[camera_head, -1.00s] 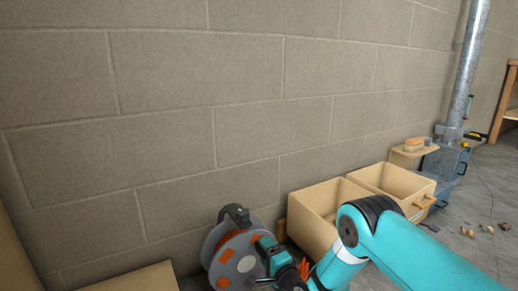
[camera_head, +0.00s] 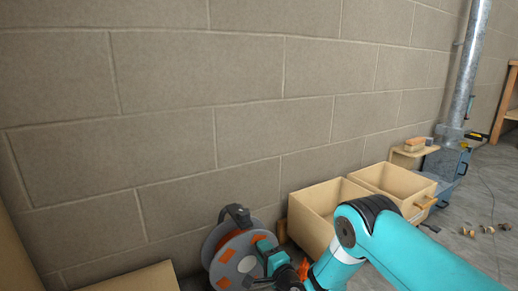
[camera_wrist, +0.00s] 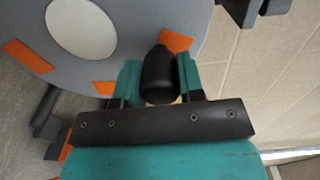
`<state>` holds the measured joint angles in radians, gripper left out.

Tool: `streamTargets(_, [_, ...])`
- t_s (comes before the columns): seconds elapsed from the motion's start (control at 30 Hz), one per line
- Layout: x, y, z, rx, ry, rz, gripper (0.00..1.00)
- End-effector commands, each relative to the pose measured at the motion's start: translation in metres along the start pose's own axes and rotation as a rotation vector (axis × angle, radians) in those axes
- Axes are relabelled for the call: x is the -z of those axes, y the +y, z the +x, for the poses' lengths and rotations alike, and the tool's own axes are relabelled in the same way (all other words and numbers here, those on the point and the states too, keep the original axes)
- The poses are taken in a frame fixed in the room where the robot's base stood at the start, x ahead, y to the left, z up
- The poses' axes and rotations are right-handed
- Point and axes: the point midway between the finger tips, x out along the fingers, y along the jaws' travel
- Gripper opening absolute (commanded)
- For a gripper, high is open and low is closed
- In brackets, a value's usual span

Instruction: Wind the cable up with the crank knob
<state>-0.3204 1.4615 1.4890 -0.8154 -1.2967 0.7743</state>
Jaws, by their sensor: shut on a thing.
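The cable reel (camera_head: 232,262) stands on the floor by the wall, with a grey disc, orange patches and a dark handle on top. The reel disc (camera_wrist: 110,35) fills the upper left of the wrist view. The black crank knob (camera_wrist: 158,76) sits between the two teal fingers of my gripper (camera_wrist: 160,80), which is shut on it. In the head view my gripper (camera_head: 268,262) is at the right side of the reel face, and the knob is hidden there. Orange cable shows at the reel's left, behind the disc.
Two open wooden boxes (camera_head: 322,208) stand right of the reel along the wall, behind my arm. A wooden panel (camera_head: 140,280) is at the lower left. A metal stove with a pipe (camera_head: 465,75) and small wooden pieces on the floor (camera_head: 488,229) are farther right.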

Motion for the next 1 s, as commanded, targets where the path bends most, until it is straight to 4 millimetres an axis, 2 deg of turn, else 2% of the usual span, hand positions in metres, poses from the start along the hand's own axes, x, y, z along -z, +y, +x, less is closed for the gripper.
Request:
streamTargets(0.37, [0.027,0.032,-0.001,-0.004,0.004,0.001,0.22])
streamTargets(0.67, [0.034,0.039,-0.001,-0.004,0.0,0.001,0.22])
streamTargets(1.0, [0.041,0.081,-0.001,-0.004,0.0,0.001,0.22])
